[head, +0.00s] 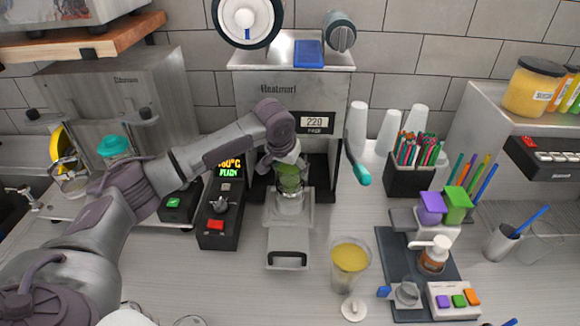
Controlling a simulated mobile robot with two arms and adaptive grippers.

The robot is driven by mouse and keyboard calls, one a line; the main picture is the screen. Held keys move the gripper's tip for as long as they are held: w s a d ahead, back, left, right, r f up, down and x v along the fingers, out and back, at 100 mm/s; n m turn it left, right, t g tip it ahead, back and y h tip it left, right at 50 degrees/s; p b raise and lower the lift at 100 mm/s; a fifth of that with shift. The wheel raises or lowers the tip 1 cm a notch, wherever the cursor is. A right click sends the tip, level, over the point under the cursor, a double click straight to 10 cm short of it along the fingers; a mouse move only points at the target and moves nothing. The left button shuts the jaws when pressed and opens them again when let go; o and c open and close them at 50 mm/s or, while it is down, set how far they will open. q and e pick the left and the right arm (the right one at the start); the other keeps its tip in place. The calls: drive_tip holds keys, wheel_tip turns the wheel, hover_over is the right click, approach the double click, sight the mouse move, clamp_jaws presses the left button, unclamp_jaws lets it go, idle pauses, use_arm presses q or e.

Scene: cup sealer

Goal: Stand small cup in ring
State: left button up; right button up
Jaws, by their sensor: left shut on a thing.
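The small cup (290,181), clear with green contents, is upright at the front of the cup sealer (303,85). My left gripper (287,160) comes in from the left and is shut on the cup near its top, partly hiding the upper part. The cup is over or in the ring (290,205) on the sealer's metal sliding tray (290,240). I cannot tell whether it is seated there or just above. My right gripper is not in view.
A cup with yellow contents (350,257) stands to the right of the tray, with a white round lid-like piece (354,308) in front. A control box (220,215) is left of the tray. White cup stacks (388,130) and a dark station (420,270) are on the right.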

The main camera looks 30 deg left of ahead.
use_arm(q)
drive_tip(key=shift+f, duration=0.15)
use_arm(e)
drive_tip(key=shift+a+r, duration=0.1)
use_arm(q)
drive_tip(key=o, duration=1)
drive_tip(key=shift+f, duration=0.1)
drive_tip(key=shift+c, duration=0.2)
drive_tip(key=o, duration=0.4)
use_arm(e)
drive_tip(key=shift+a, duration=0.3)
use_arm(q)
drive_tip(key=shift+r, duration=0.4)
drive_tip(key=shift+b+v, duration=1.7)
drive_tip(key=shift+v, duration=4.2)
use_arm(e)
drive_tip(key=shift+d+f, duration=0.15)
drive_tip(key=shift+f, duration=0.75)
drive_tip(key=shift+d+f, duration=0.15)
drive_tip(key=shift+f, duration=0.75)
use_arm(q)
drive_tip(key=shift+d, duration=0.1)
